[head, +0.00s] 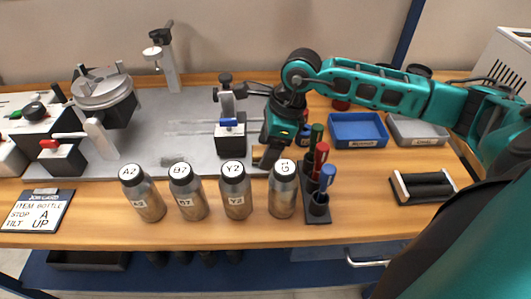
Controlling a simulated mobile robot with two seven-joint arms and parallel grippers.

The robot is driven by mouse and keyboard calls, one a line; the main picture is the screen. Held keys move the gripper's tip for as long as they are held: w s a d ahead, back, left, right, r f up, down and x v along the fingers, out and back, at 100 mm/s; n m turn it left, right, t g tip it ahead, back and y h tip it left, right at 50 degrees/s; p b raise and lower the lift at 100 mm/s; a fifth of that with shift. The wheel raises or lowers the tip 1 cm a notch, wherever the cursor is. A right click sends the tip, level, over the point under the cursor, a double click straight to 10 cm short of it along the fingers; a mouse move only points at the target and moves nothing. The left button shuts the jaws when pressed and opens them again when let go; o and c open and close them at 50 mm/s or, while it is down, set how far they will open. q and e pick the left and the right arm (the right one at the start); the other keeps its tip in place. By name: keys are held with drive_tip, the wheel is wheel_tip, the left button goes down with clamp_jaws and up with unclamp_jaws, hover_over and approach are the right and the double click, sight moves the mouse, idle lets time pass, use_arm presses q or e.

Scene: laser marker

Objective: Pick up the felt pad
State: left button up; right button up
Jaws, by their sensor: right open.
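I cannot make out a felt pad with certainty in the head view; the right gripper and its wrist cover part of the area where they hang. My right gripper (267,156) points down behind the bottles Y2 (236,200) and G1 (282,198), at the right end of the grey metal plate (185,150). Its jaws look small and dark, open, with nothing clearly between them. What lies right under the fingertips is hidden. My left gripper is out of view.
A marker rack (318,216) stands right of G1. A blue tray (357,143), a grey tray (418,143) and a black-and-white holder (424,200) lie right. A black clamp block (230,146) stands beside the gripper.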

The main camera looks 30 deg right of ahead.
drive_tip(key=shift+c, duration=0.4)
drive_tip(key=c, duration=1)
drive_tip(key=shift+r, duration=0.1)
wheel_tip(320, 180, up, 20)
drive_tip(key=shift+f+p, duration=0.1)
drive_tip(key=shift+p, duration=0.85)
